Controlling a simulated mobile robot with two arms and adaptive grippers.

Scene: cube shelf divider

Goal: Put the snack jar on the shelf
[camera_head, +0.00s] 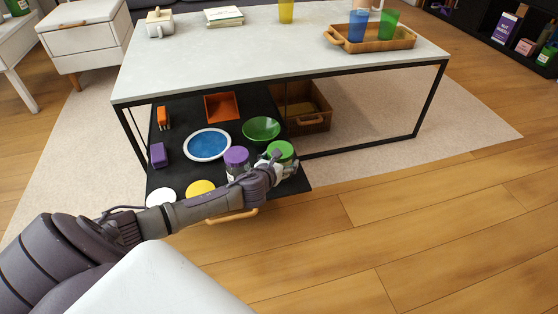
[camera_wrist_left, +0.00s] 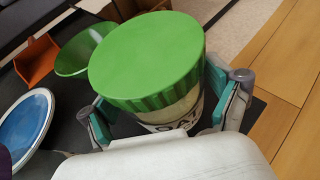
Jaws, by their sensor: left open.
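A jar with a green lid (camera_head: 281,150) stands on the black lower board (camera_head: 168,181) of the coffee table, near its front right corner. My left gripper (camera_head: 276,166) is at this jar. In the left wrist view the open fingers stand on either side of the green-lidded jar (camera_wrist_left: 150,62), below its lid; its label is partly hidden, with letters like "OAT". A purple-lidded jar (camera_head: 236,156) stands just left of it. I cannot tell which jar is the snack jar. A black cube shelf (camera_head: 480,29) with a few items stands at the far right. My right gripper is out of view.
The board also holds a green bowl (camera_head: 261,129), blue plate (camera_head: 207,144), orange tray (camera_head: 221,107) and yellow lid (camera_head: 200,188). The pale tabletop (camera_head: 240,55) is above them, on black legs (camera_head: 431,98). The wooden floor (camera_head: 420,225) at the right is clear.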

